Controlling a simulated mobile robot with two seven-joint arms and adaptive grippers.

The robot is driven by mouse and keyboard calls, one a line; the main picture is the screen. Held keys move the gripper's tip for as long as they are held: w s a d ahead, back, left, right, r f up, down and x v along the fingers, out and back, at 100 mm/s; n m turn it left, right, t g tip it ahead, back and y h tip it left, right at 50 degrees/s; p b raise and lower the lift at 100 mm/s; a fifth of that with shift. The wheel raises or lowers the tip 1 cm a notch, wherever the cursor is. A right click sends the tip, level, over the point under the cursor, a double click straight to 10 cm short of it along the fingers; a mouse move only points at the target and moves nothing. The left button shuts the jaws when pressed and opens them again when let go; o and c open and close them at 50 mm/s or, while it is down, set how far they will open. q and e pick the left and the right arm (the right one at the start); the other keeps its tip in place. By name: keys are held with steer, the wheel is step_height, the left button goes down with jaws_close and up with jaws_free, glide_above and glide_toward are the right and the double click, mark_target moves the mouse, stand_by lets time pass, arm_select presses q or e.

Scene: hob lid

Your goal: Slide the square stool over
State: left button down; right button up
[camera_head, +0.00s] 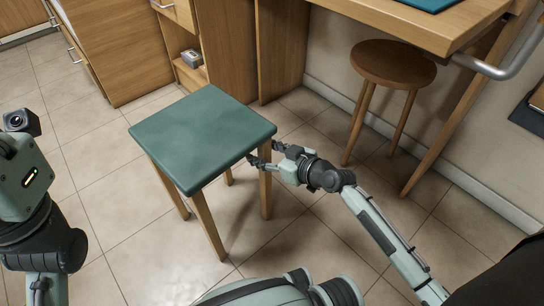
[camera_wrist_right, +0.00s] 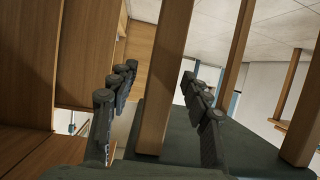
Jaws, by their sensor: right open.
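The square stool (camera_head: 200,132) has a teal seat and wooden legs and stands upright on the tiled floor. My right gripper (camera_head: 260,158) reaches in from the right, just below the seat edge, at the stool's right leg (camera_head: 266,195). In the right wrist view, a wooden leg (camera_wrist_right: 154,85) stands between the two spread fingers of the right gripper (camera_wrist_right: 157,112). I see gaps beside the leg there, and the dark underside of the seat (camera_wrist_right: 250,150) lies along the bottom. Part of my left arm shows at the left edge, but its fingers do not.
A round wooden stool (camera_head: 393,64) stands to the right, under a wooden counter (camera_head: 410,22) with a metal rail (camera_head: 500,70). Wooden cabinets (camera_head: 125,50) line the back, with an open compartment holding a small grey item (camera_head: 192,58). Floor left of the square stool is clear.

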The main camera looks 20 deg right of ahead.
steer(key=shift+w, duration=0.1)
jaws_close()
stand_by(0.4)
